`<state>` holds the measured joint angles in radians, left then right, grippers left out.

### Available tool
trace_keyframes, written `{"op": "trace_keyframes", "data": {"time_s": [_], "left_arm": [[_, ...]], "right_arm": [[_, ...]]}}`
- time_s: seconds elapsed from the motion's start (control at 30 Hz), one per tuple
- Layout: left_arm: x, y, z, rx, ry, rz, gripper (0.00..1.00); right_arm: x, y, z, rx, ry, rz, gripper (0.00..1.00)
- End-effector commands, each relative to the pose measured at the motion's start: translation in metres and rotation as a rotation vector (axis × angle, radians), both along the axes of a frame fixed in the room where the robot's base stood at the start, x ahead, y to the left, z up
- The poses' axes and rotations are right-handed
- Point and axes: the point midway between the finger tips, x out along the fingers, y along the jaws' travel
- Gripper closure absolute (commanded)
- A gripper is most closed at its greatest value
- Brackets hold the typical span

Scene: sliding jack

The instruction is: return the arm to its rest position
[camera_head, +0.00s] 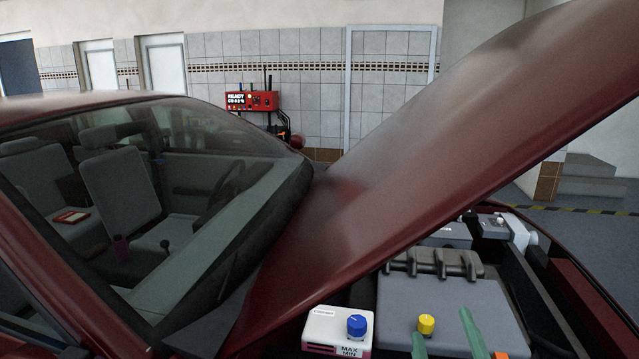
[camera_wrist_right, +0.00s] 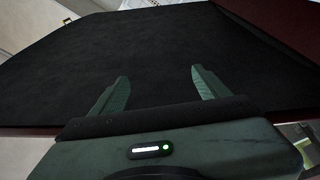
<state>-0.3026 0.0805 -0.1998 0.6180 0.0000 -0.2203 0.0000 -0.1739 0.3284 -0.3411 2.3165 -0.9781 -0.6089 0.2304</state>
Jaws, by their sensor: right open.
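My right gripper (camera_head: 441,324) shows at the bottom edge of the head view as two green fingers, in front of the engine bay. In the right wrist view the gripper (camera_wrist_right: 160,76) is open, with nothing between its fingers. A broad dark panel (camera_wrist_right: 165,45) fills the view beyond them; it looks like the underside of the raised hood. The rest of my right arm is below the head view. My left gripper is not in view.
The red hood (camera_head: 430,160) is raised at a slant over the engine bay. A grey engine cover (camera_head: 465,300), a yellow cap (camera_head: 426,323) and a white reservoir (camera_head: 325,325) with a blue cap (camera_head: 357,325) lie close by. A red charger (camera_head: 251,101) stands by the wall.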

Motion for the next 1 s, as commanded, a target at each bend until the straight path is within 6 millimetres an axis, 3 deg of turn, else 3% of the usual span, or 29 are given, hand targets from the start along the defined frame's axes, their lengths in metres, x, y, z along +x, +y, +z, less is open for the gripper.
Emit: {"op": "trace_keyframes", "data": {"time_s": [0.03,0.1,0.2,0.3,0.5,0.77,1.0], "left_arm": [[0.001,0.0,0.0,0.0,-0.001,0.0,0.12],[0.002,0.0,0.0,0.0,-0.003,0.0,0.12],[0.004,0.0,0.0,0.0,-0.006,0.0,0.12],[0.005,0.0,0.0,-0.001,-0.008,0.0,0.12],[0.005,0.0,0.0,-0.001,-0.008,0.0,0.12],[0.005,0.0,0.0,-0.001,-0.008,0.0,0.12],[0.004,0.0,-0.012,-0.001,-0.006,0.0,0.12]], "right_arm": [[-0.008,-0.02,-0.034,0.103,0.128,-0.068,0.24],[-0.025,-0.04,-0.082,0.226,0.307,-0.149,0.24],[-0.06,-0.052,-0.146,0.37,0.563,-0.235,0.24],[-0.1,-0.049,-0.194,0.471,0.782,-0.283,0.24],[-0.164,-0.033,-0.244,0.583,1.08,-0.312,0.24],[-0.235,-0.007,-0.273,0.672,1.376,-0.3,0.24],[-0.224,-0.003,-0.354,0.666,1.417,-0.309,0.24]]}}
